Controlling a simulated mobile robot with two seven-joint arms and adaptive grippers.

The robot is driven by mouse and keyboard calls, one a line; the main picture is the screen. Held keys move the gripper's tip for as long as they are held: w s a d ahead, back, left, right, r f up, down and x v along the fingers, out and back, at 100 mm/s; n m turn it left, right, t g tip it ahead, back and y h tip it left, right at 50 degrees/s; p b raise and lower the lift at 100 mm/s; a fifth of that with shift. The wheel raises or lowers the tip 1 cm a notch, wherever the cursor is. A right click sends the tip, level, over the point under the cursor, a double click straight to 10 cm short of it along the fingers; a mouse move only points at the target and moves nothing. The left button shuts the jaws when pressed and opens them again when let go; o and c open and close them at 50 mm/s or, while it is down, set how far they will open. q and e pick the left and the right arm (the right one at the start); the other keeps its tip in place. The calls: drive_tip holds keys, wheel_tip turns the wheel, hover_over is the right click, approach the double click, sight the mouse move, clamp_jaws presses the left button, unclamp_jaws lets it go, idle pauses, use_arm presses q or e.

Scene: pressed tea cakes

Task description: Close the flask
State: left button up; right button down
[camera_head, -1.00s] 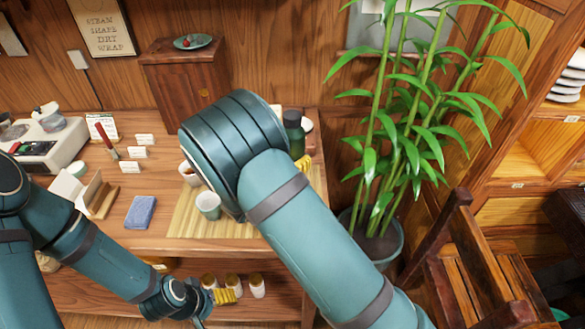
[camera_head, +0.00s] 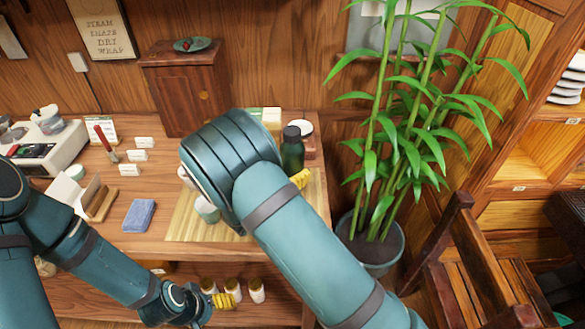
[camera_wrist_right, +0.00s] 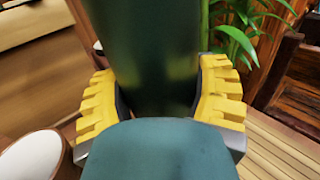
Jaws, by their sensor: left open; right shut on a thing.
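The dark green flask (camera_head: 292,154) with a darker top stands upright in the head view, at the right end of the bamboo mat (camera_head: 250,228). Whether the dark top is a seated lid or an opening is too small to tell. My right gripper (camera_head: 300,179) is mostly hidden behind its own arm; one yellow finger shows at the flask's lower part. In the right wrist view the flask (camera_wrist_right: 145,50) fills the space between the two yellow fingers, which grip it. My left gripper (camera_head: 225,299) is open, low by the lower shelf, away from the flask.
A pale green cup (camera_head: 207,210) is partly covered by my right arm. A blue cloth (camera_head: 139,213) lies left of the mat. A cabinet (camera_head: 187,90) stands behind, and a potted bamboo (camera_head: 371,248) stands to the right. Jars (camera_head: 257,291) sit on the lower shelf.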

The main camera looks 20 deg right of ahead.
drive_tip(key=shift+c, duration=1.6)
unclamp_jaws()
drive_tip(key=shift+f, duration=0.1)
drive_tip(key=shift+r, duration=0.2)
drive_tip(key=p+v, duration=0.1)
drive_tip(key=v, duration=1.1)
